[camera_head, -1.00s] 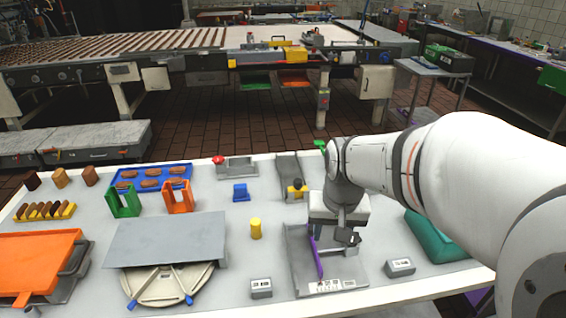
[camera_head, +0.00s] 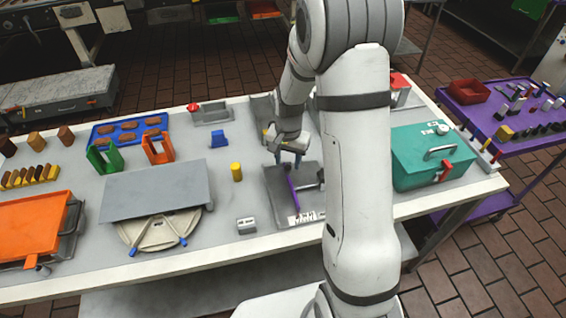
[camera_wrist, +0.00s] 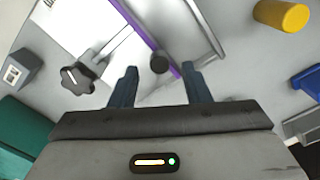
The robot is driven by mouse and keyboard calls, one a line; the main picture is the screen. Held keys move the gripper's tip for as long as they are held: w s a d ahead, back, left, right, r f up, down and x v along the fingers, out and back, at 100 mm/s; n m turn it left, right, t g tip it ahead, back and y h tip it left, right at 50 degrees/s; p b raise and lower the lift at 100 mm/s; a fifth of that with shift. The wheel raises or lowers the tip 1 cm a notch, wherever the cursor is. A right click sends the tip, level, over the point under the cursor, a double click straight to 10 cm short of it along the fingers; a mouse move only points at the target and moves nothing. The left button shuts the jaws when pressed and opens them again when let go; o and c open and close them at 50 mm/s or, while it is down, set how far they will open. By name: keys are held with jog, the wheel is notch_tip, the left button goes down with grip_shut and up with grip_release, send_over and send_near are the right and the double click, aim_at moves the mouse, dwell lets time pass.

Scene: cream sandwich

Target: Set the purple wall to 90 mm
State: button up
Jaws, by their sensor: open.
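The purple wall (camera_head: 292,194) is a thin upright strip inside a grey metal tray (camera_head: 275,200) at the table's middle right. In the wrist view the purple wall (camera_wrist: 150,38) runs slantwise to the spot between my fingers. A round black knob (camera_wrist: 159,63) is beside it, between my fingertips. A black star-shaped knob (camera_wrist: 78,80) on a rod lies further left. My gripper (camera_head: 288,158) is open and points down at the tray's far end; its fingers (camera_wrist: 159,72) stand either side of the round knob. A marked white strip (camera_head: 306,217) is at the tray's near edge, too small to read.
A yellow cylinder (camera_head: 237,172) and a small grey box (camera_head: 246,226) stand left of the tray. A blue block (camera_head: 218,139) is further back. A teal box (camera_head: 430,160) stands at the right. My arm hides part of the table right of the tray.

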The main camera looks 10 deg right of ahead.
aim_at(291, 183)
jog(key=shift+f, duration=1.25)
jog(key=shift+c, duration=0.5)
grip_shut()
